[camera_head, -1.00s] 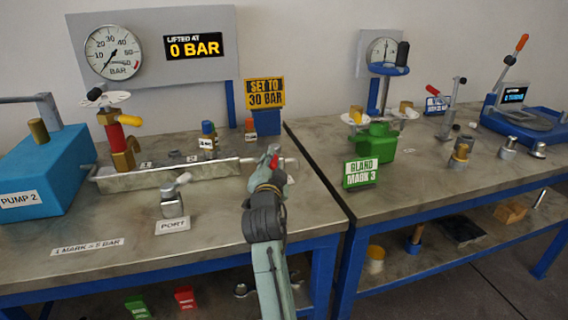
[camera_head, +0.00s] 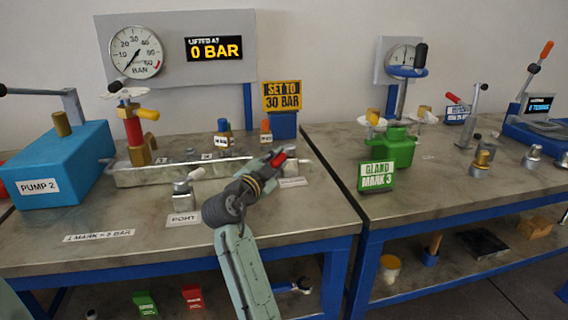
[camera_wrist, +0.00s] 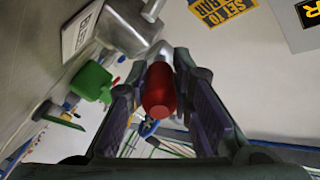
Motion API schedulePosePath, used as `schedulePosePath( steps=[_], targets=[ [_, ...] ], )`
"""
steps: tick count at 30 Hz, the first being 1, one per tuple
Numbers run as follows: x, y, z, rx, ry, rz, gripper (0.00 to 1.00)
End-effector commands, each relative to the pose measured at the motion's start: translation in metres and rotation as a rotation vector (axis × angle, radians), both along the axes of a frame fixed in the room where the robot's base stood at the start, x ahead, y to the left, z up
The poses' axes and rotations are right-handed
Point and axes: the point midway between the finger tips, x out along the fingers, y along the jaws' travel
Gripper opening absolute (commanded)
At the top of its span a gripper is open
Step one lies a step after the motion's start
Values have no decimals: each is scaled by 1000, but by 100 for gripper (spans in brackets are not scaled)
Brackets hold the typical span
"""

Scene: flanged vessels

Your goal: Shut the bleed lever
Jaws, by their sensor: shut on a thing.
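The bleed lever has a red rounded grip (camera_head: 278,159) at the right end of the metal channel on the left bench. In the wrist view the red grip (camera_wrist: 160,92) fills the space between my two fingers. My gripper (camera_head: 284,155) is shut on this grip, and it also shows in the wrist view (camera_wrist: 162,76). The lever's grey metal body (camera_wrist: 132,28) shows just beyond the fingers. My gripper mostly hides the lever in the head view. A white label (camera_head: 292,182) lies beside it.
A yellow "SET TO 30 BAR" sign (camera_head: 282,96) stands behind my gripper. The port valve (camera_head: 184,194) stands to the left of my arm. The display (camera_head: 214,48) reads 0 BAR. A green gland block (camera_head: 398,148) is on the right bench, across a gap.

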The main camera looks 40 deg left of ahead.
Motion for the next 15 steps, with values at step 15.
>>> schedulePosePath(
  steps=[15],
  targets=[
    [0,0,0,-1,0,1,38]
  ],
)
